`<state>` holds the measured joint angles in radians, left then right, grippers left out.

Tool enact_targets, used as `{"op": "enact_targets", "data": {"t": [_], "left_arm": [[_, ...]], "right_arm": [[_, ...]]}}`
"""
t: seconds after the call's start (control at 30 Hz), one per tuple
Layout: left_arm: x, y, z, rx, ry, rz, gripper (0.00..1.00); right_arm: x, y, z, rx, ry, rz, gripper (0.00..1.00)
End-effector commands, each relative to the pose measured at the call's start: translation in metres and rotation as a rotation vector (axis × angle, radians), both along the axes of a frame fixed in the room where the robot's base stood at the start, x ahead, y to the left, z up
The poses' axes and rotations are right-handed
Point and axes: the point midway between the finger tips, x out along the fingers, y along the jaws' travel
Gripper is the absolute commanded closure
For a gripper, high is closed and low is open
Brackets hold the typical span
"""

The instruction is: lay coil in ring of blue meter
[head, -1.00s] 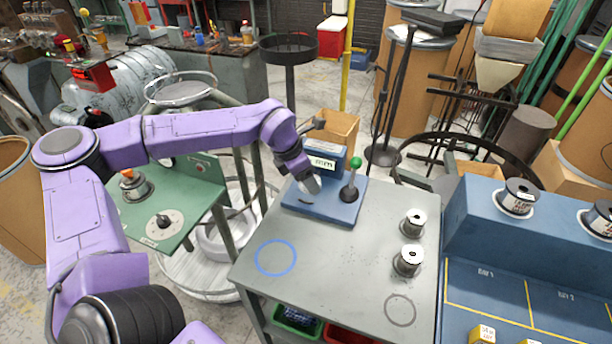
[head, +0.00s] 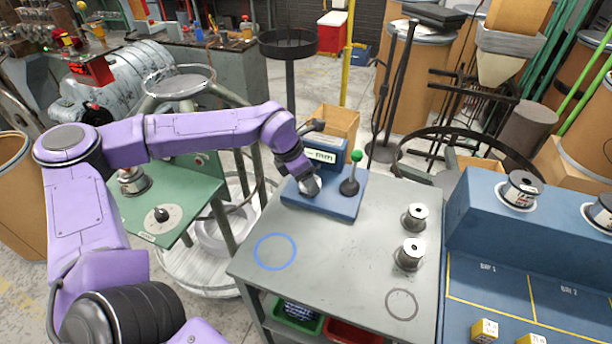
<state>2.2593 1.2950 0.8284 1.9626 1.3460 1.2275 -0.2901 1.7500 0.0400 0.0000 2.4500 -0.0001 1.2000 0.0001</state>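The blue meter (head: 341,204) stands at the back left of the grey table, with a small display and a lever with a green knob (head: 356,156). My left gripper (head: 311,187) points down over the left part of the meter's base, just in front of the display block. Its fingers are small and partly hidden by my wrist, so I cannot tell whether they are open or hold a coil. No coil shows clearly, and the meter's ring is hidden around the gripper. My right gripper is not in view.
The grey table (head: 330,262) carries a painted blue ring (head: 275,234) at front left, a grey ring (head: 402,290) at front right and two wire spools (head: 409,256) at right. A blue bench (head: 480,270) adjoins on the right. The table's middle is clear.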

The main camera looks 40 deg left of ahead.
Motion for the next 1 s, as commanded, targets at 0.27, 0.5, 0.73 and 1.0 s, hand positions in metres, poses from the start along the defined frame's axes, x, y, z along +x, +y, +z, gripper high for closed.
{"op": "enact_targets", "data": {"t": [0.27,0.5,0.73,1.0], "left_arm": [[0.0,0.0,0.0,0.0,0.0,0.0,0.11],[-0.004,0.003,0.014,-0.001,-0.003,0.002,0.11],[-0.022,0.014,0.064,-0.001,-0.006,0.002,0.11],[-0.035,0.021,0.096,-0.001,-0.001,0.001,0.11]], "right_arm": [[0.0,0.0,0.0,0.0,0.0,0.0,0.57],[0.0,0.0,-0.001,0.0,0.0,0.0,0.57],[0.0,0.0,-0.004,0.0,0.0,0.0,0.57],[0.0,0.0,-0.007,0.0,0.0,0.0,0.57]]}}
